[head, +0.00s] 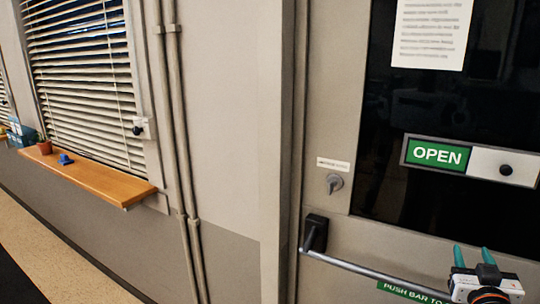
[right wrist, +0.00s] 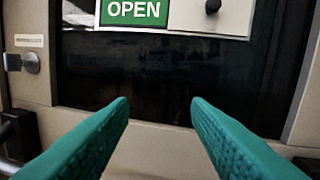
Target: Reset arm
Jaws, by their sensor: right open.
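My right gripper (head: 474,258) is at the lower right of the head view, in front of the door. Its two teal fingers point up and stand apart with nothing between them. In the right wrist view the open fingers (right wrist: 160,115) face the dark door window (right wrist: 170,75), below the green OPEN sign (right wrist: 135,12). My left gripper is not in view.
The door has a push bar (head: 375,275), a lock knob (head: 334,184), an OPEN slider sign (head: 437,154) and a paper notice (head: 432,32).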

